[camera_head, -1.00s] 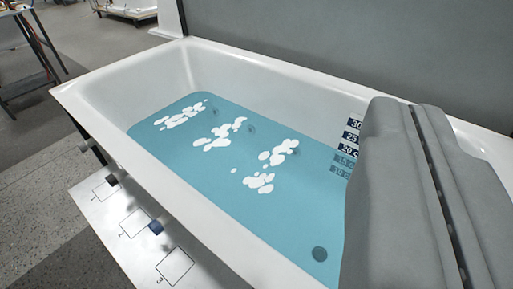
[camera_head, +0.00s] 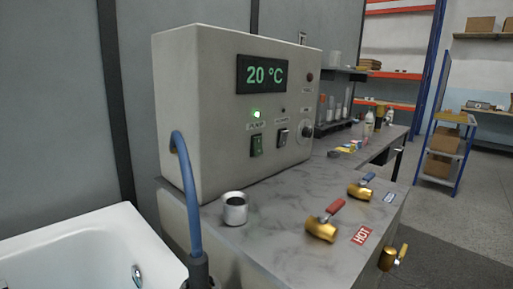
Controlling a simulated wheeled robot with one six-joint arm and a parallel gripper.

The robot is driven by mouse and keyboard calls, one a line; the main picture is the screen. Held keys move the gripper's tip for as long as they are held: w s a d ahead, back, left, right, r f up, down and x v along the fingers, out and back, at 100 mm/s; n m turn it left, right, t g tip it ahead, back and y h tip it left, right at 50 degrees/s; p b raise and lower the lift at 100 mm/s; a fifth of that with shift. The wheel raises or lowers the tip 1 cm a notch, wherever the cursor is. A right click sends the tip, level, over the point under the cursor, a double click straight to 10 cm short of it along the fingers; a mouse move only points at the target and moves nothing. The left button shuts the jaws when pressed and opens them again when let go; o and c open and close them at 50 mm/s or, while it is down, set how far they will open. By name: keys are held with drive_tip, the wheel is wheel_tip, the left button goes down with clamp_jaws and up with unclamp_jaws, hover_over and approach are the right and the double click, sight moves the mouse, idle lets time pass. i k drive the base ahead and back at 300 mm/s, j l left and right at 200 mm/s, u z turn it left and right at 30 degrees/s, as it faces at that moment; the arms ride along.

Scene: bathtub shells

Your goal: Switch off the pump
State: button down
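A beige control box (camera_head: 215,110) stands on a marbled counter, its front angled toward the right. Its display (camera_head: 263,74) reads 20 °C in green. A green lamp (camera_head: 256,114) is lit above a small label too blurred to read surely. Which way the rockers are tipped is hard to tell. A round knob (camera_head: 306,131) sits at the right edge. My gripper is not in view.
A blue hose (camera_head: 187,190) runs down from the box's left side. A small metal cup (camera_head: 235,208) and brass valves with red (camera_head: 325,221) and blue handles (camera_head: 362,188) stand in front. The white tub (camera_head: 85,250) is lower left. Open floor lies right.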

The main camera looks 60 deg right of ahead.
sight(258, 150)
drive_tip(key=l+z, duration=0.2)
drive_tip(key=z, duration=1.3)
